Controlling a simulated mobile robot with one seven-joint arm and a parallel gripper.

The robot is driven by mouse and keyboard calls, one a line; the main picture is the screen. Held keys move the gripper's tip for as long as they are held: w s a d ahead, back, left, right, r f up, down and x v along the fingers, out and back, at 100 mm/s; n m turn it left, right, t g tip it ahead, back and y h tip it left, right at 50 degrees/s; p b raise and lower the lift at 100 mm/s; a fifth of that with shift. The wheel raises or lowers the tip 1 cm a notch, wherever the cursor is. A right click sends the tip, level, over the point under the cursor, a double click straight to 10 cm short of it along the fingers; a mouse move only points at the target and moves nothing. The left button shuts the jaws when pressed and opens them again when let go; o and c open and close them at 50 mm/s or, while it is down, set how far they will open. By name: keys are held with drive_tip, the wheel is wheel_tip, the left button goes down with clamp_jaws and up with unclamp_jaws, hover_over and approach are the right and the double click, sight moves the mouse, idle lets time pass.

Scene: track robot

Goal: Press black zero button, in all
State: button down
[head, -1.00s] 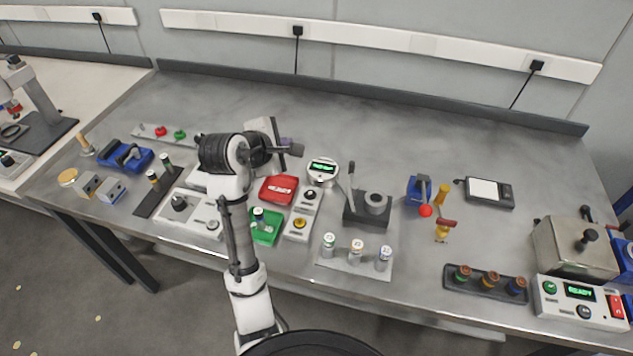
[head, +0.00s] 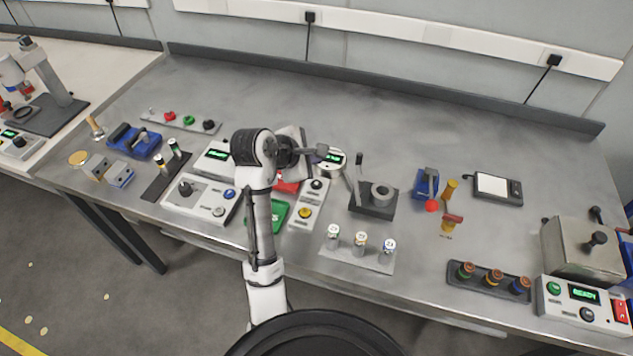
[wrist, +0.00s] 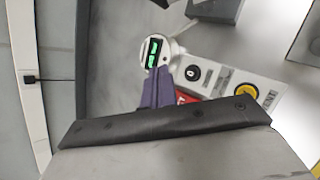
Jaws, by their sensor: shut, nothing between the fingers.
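A light two-button box (head: 311,198) stands at mid-bench, with a black button (head: 317,184) at its far end and a yellow button (head: 305,212) at its near end. In the wrist view the black button (wrist: 192,73) carries a pale mark that looks like a zero, and the yellow button (wrist: 245,90) is to its right. A round gauge (head: 333,157) with a green display lies just beyond the box. My gripper (head: 325,151) is above the bench by the gauge. In the wrist view its purple fingers (wrist: 157,88) are together and empty, apart from the black button and left of it.
A red case (head: 286,186) is mostly hidden by my arm, beside a green tray (head: 278,214). A dark lever fixture (head: 372,199) stands right of the box. Several vials stand in a grey rack (head: 357,257). The bench's back is clear.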

sight(313, 185)
wheel_tip(313, 185, down, 4)
drive_tip(key=b, duration=0.3)
drive_tip(key=shift+r, duration=0.15)
drive_tip(key=shift+f+b, duration=0.35)
drive_tip(key=shift+f, duration=0.7)
drive_tip(key=shift+f, duration=0.15)
idle(0.9)
drive_tip(key=shift+f+p, duration=0.3)
drive_tip(key=shift+p, duration=0.05)
drive_tip(key=shift+f, duration=0.4)
idle(0.7)
drive_tip(key=shift+r+p, duration=0.15)
drive_tip(key=shift+p, duration=0.15)
drive_tip(key=shift+r+p, duration=0.7)
drive_tip(key=shift+p, duration=0.5)
